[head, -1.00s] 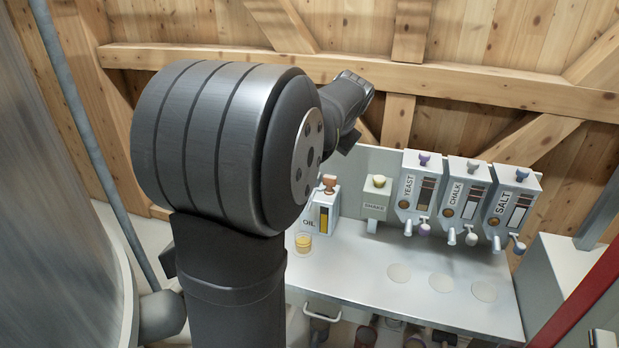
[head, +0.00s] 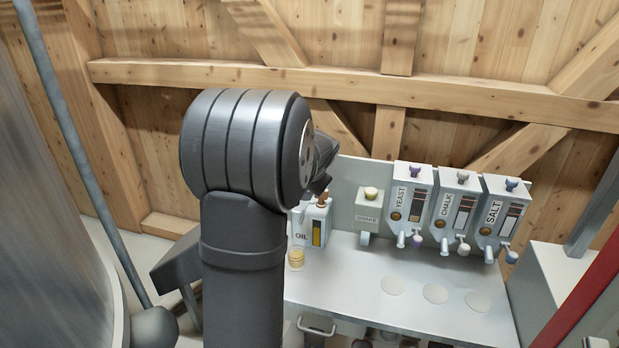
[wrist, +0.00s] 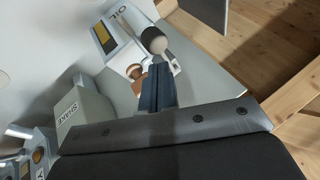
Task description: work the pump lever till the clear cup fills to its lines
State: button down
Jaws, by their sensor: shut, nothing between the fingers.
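The white oil dispenser (head: 303,235) stands at the left end of the worktop, with a yellow sight window and a brown knob (head: 322,198) on top. The clear cup (head: 296,259) stands in front of it and holds yellow liquid; its lines are too small to read against the level. In the wrist view my gripper (wrist: 157,72) is shut and empty, close above the dispenser (wrist: 127,52). The brown knob (wrist: 137,86) lies just left of the fingers. A dark rounded end with a pale ball (wrist: 160,46) shows just beyond the fingertips; I cannot tell whether they touch.
A green-grey SHAKE box (head: 368,212) and the yeast (head: 412,205), chalk (head: 456,210) and salt (head: 500,215) dispensers stand to the right. Pale round spots mark the otherwise clear worktop (head: 345,285). A wooden wall with beams (head: 240,76) is behind.

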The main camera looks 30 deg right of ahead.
jog(key=shift+a+f, duration=0.3)
jog(key=shift+f, duration=0.15)
jog(key=shift+f, duration=0.1)
notch_tip(320, 180, down, 6)
jog(key=s+a, duration=0.1)
dwell(0.8)
jog(key=shift+f, duration=0.2)
jog(key=shift+r, duration=0.1)
jog(key=s+a+r, duration=0.2)
jog(key=s+r, duration=0.6)
jog(key=s, duration=0.1)
jog(key=shift+s+a+r, duration=0.15)
jog(key=shift+s+r, duration=0.15)
jog(key=shift+s, duration=0.05)
